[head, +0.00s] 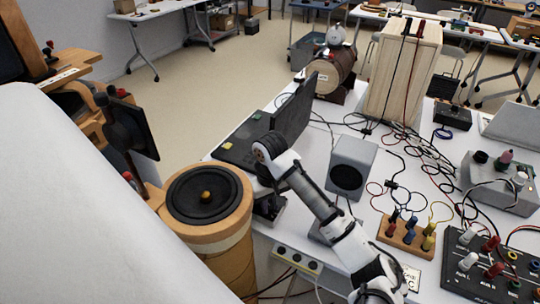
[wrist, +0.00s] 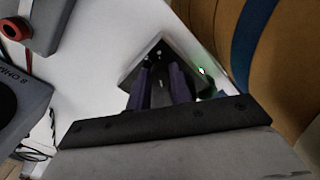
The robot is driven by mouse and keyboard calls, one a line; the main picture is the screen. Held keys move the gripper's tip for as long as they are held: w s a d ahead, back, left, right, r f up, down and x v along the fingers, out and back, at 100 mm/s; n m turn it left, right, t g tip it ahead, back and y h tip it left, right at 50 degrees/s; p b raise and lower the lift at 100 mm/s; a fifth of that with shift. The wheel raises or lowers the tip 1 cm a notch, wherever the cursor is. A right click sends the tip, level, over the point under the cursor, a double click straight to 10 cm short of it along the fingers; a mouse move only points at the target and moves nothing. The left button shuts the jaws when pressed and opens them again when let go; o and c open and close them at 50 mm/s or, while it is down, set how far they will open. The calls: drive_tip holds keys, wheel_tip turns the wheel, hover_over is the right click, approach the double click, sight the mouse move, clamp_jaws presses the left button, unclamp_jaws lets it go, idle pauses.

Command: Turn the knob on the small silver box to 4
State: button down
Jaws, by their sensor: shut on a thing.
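My gripper (head: 266,188) reaches down at the table's left edge, over a small box (head: 268,208) with a dark top. In the wrist view the two purple-grey fingers (wrist: 161,88) are close together over the dark face of this box (wrist: 152,60). They are shut on a dark piece between them, which looks like the knob. The fingers hide most of the knob, and I cannot read its pointer or any numbers. A green light (wrist: 201,70) glows at the box's right side.
A round wooden-cased speaker (head: 205,222) stands close to the left of the box. An open dark laptop (head: 290,117) is behind it. A grey speaker box (head: 350,157) stands to the right. A power strip (head: 297,261) runs along the front edge. Cables and terminal boards crowd the right side.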

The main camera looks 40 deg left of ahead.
drive_tip(key=m+p, duration=0.1)
drive_tip(key=p, duration=0.1)
drive_tip(key=m+p, duration=0.2)
drive_tip(key=shift+s+r, duration=0.15)
drive_tip(key=shift+r, duration=0.05)
drive_tip(key=shift+f+m+p, duration=0.2)
drive_tip(key=shift+m+p, duration=1)
drive_tip(key=shift+m, duration=0.2)
drive_tip(key=c, duration=1.3)
unclamp_jaws()
drive_tip(key=shift+d, duration=0.1)
drive_tip(key=shift+o, duration=0.2)
drive_tip(key=shift+w+a+r, duration=0.15)
drive_tip(key=shift+w+a, duration=0.05)
